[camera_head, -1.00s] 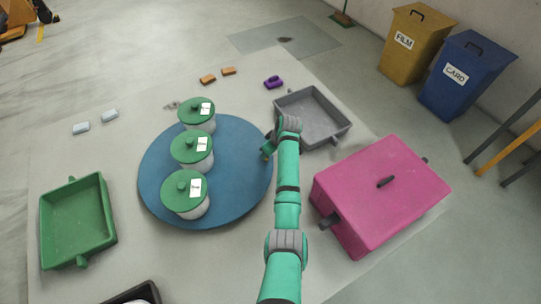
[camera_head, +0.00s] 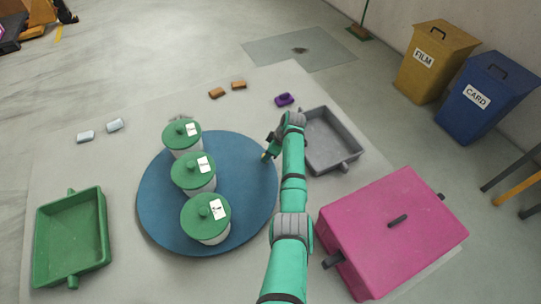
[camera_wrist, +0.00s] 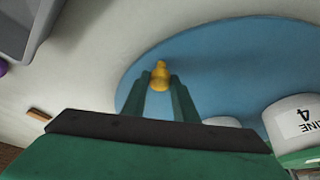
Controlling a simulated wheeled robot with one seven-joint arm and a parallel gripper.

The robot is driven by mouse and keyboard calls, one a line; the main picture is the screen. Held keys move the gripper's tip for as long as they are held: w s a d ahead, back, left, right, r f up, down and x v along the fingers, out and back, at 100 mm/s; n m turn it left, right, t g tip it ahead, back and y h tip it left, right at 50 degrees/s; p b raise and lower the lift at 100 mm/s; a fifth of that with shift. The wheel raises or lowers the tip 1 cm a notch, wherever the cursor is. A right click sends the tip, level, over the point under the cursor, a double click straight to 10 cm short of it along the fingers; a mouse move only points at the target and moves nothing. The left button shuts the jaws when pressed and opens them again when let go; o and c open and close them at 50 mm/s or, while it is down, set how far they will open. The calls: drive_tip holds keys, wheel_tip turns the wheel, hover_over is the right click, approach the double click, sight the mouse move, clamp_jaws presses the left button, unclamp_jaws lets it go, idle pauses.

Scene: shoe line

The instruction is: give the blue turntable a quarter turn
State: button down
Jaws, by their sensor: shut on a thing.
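The blue turntable (camera_head: 250,190) lies flat on the pale table. It carries a row of three pale jars with green lids: a far one (camera_head: 182,135), a middle one (camera_head: 193,172) and a near one (camera_head: 206,213). My gripper (camera_head: 267,155) is low at the turntable's far right rim. In the wrist view, the gripper's green fingers (camera_wrist: 160,95) are shut on a small yellow knob (camera_wrist: 160,72) standing near the rim of the turntable (camera_wrist: 220,55). The knob is hidden in the head view. A jar with a "LINE 4" label (camera_wrist: 295,120) shows at the right.
A grey tray (camera_head: 345,160) and a pink box (camera_head: 395,235) stand right of my arm. A green tray (camera_head: 72,240) stands at the left. Orange blocks (camera_head: 238,85), a purple piece (camera_head: 285,99) and pale blocks (camera_head: 114,125) lie beyond the turntable.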

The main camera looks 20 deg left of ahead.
drive_tip(key=shift+w+a, duration=0.2)
drive_tip(key=shift+a, duration=0.15)
idle(0.3)
drive_tip(key=c, duration=1.4)
unclamp_jaws()
drive_tip(key=shift+w, duration=0.1)
drive_tip(key=shift+c, duration=0.2)
drive_tip(key=v, duration=1)
drive_tip(key=shift+d+r, duration=0.25)
drive_tip(key=shift+r, duration=0.1)
